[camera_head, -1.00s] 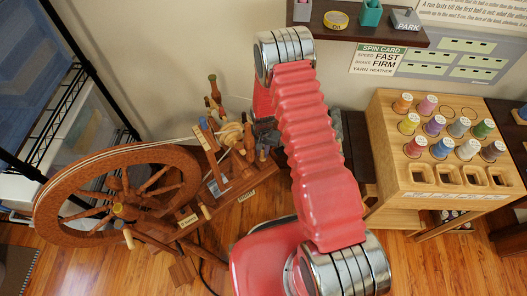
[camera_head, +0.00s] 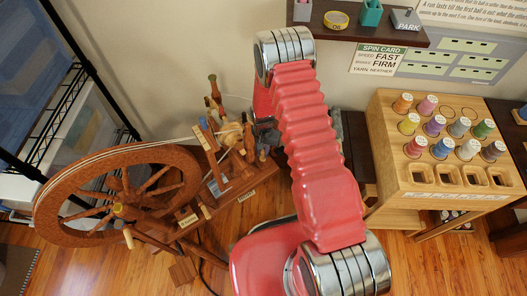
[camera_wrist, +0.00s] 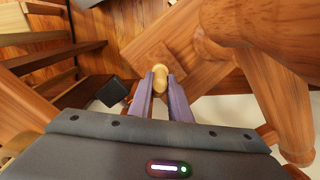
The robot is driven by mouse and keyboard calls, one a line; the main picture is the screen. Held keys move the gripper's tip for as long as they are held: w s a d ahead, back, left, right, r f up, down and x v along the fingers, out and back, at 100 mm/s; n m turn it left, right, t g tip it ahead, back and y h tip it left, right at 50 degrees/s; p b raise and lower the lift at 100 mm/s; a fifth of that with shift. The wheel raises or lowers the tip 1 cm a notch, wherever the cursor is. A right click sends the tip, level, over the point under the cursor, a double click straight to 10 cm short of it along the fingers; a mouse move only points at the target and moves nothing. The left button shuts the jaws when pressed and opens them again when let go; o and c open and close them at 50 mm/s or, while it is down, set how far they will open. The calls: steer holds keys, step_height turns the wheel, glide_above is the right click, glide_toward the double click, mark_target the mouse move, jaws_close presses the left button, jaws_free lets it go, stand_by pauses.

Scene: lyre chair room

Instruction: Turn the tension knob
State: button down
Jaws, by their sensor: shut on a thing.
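The spinning wheel stands at the left in the head view, with its big brown wheel (camera_head: 62,205) and an upright group of bobbin and posts (camera_head: 228,135). In the wrist view, a pale wooden knob (camera_wrist: 160,70) sits between the purple-padded fingers of my gripper (camera_wrist: 161,82). The fingers are shut on the knob near their tips, and its rounded end shows beyond them. Brown wooden parts of the spinning wheel surround it. In the head view my red arm hides most of my gripper and the gripped knob cannot be made out.
A thread stand (camera_head: 442,180) with several coloured spools is at the right. A dark wall shelf (camera_head: 385,34) holds a yellow tape roll (camera_head: 336,19). A black wire rack (camera_head: 95,95) stands at the left. Thick turned wooden posts (camera_wrist: 275,95) are close beside my gripper.

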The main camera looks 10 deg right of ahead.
steer(key=shift+s+a+f, duration=0.1)
steer(key=shift+s, duration=0.2)
stand_by(1.5)
steer(key=c, duration=2)
jaws_free()
steer(key=o, duration=0.4)
steer(key=shift+w, duration=0.2)
steer(key=shift+c, duration=0.2)
step_height(320, 180, up, 14)
